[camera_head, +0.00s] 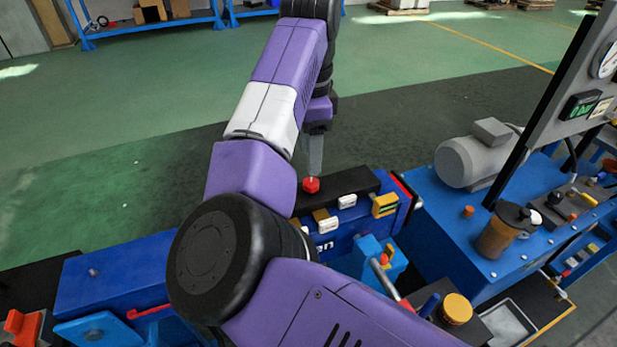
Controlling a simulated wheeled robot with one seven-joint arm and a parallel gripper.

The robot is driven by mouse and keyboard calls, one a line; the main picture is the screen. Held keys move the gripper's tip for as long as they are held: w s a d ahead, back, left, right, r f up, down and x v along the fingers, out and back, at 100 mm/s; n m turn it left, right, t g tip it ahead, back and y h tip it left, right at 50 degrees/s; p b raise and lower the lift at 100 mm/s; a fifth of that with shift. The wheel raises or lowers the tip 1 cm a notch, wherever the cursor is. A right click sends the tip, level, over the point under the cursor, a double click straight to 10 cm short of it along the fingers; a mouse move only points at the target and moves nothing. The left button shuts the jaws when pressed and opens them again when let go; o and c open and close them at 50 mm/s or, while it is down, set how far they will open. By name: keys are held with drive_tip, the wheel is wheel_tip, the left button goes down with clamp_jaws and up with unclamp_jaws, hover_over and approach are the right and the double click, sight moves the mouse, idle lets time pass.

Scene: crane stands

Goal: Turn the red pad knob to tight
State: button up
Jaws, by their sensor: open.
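A small red knob (311,185) stands on the black top of the blue unit in the middle of the view. My gripper (314,158) points down directly above it, with a grey finger whose tip is at or just over the knob. I cannot tell from this view whether the finger touches it. Only one finger shows clearly, and my purple and white arm hides part of the area to the left. No tight mark or scale can be made out by the knob.
White and yellow labelled parts (347,201) sit along the unit's front edge. A grey motor (474,158), a brown-orange cup (498,235) and a gauge panel (581,107) stand to the right. A yellow cap (456,309) is in front.

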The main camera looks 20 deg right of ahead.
sight(311, 182)
wheel_tip(311, 182, down, 8)
drive_tip(key=shift+r+p, duration=0.25)
drive_tip(key=shift+p, duration=0.05)
clamp_jaws()
